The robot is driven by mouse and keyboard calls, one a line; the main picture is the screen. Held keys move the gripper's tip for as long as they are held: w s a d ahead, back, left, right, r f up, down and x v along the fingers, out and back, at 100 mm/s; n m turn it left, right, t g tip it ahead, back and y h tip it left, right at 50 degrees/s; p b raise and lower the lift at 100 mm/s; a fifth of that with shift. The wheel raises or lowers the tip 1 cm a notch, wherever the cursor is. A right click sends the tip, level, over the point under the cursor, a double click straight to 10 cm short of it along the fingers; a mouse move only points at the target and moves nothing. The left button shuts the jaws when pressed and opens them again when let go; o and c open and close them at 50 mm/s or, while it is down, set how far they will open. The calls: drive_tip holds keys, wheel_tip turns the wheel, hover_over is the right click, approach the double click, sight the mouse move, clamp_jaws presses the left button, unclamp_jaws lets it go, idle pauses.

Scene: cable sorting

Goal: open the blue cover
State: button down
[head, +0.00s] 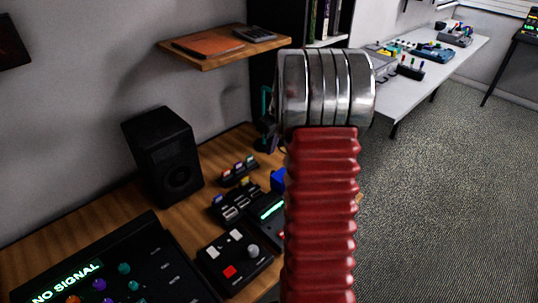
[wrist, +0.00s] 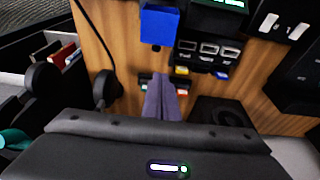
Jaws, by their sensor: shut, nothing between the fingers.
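The blue cover (wrist: 160,25) shows in the wrist view at the top middle, as a small blue box-like piece over the wooden desk. In the head view a blue piece (head: 278,180), which looks like the same cover, is partly hidden behind my red arm. My gripper (wrist: 161,80) shows its two purple-grey fingers together in the wrist view, with nothing held. The fingertips are below the cover in that picture and apart from it. In the head view the gripper is mostly hidden behind my arm. The cover looks closed, but its hinge cannot be made out.
A row of ports (head: 237,203) with coloured plugs sits beside the cover. A control box (head: 235,260) with a red button, a "NO SIGNAL" console (head: 135,262) and a black speaker (head: 163,160) crowd the wooden desk. A wooden shelf (head: 225,47) hangs above.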

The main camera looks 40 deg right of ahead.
drive_tip(key=shift+v, duration=1.75)
drive_tip(key=shift+m, duration=0.3)
drive_tip(key=s+a+r+t, duration=0.1)
drive_tip(key=s+a+r, duration=0.2)
drive_tip(key=s+a, duration=0.4)
drive_tip(key=s+a+r+t, duration=0.1)
drive_tip(key=s+a+r, duration=0.2)
drive_tip(key=a, duration=1.4)
drive_tip(key=s+a+r, duration=0.3)
drive_tip(key=s+a, duration=0.8)
drive_tip(key=a, duration=0.1)
drive_tip(key=shift+a+r+t, duration=0.15)
drive_tip(key=shift+r+t, duration=0.25)
